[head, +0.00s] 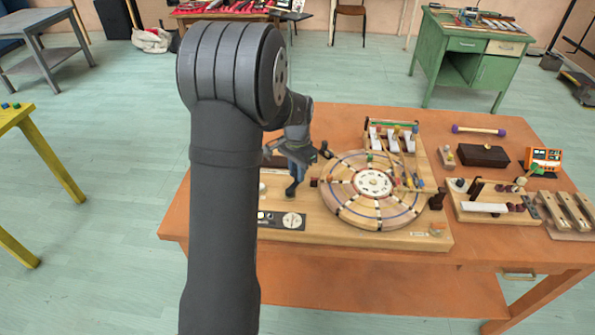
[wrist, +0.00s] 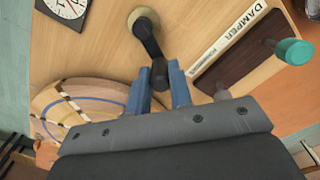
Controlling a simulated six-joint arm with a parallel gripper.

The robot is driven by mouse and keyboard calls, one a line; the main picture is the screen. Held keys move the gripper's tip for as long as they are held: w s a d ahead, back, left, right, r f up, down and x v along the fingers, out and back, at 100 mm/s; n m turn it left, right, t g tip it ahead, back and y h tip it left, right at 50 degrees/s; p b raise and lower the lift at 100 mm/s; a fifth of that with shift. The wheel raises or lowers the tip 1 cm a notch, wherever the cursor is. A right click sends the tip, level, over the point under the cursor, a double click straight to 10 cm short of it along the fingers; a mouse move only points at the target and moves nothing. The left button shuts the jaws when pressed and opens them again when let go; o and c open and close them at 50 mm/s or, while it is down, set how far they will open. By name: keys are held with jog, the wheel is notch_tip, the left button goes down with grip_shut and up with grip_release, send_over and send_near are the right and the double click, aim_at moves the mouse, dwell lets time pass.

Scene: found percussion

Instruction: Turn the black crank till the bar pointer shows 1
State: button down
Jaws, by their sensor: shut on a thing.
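My gripper (head: 293,180) is at the left part of the wooden board, left of the round wheel. In the wrist view its two blue fingers (wrist: 160,88) are shut on the dark handle of the black crank (wrist: 149,42). The crank's arm runs from a pale round hub (wrist: 143,21) to the handle between the fingers. In the head view my gripper hides most of the crank. The white dial (wrist: 68,9) is cut off at the top left of the wrist view. It also shows in the head view (head: 292,220), too small to read its pointer.
The round wooden wheel (head: 345,206) with coloured pegs lies right of the crank. A dark brown strip labelled DAMPER with a teal knob (wrist: 294,51) stands beside the crank. Wooden blocks, a purple-ended stick (head: 479,130) and an orange device (head: 543,158) lie on the orange table's right side.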

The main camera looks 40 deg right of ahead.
jog(key=n, duration=0.1)
jog(key=w+n, duration=0.1)
jog(key=n, duration=0.1)
jog(key=a+n, duration=0.1)
jog(key=n, duration=0.1)
jog(key=shift+w, duration=0.4)
jog(key=n, duration=0.2)
jog(key=a+n, duration=0.1)
jog(key=w+n, duration=0.1)
jog(key=n, duration=0.1)
jog(key=shift+a+n, duration=0.3)
jog(key=shift+a, duration=0.05)
jog(key=n, duration=0.1)
jog(key=a+n, duration=0.1)
jog(key=n, duration=0.1)
jog(key=shift+w+a, duration=0.15)
jog(key=shift+a+n, duration=0.3)
jog(key=shift+n, duration=0.65)
jog(key=shift+a+n, duration=0.3)
jog(key=shift+n, duration=0.65)
jog(key=c, duration=1.3)
grip_release()
notch_tip(320, 180, up, 17)
jog(key=shift+r, duration=0.2)
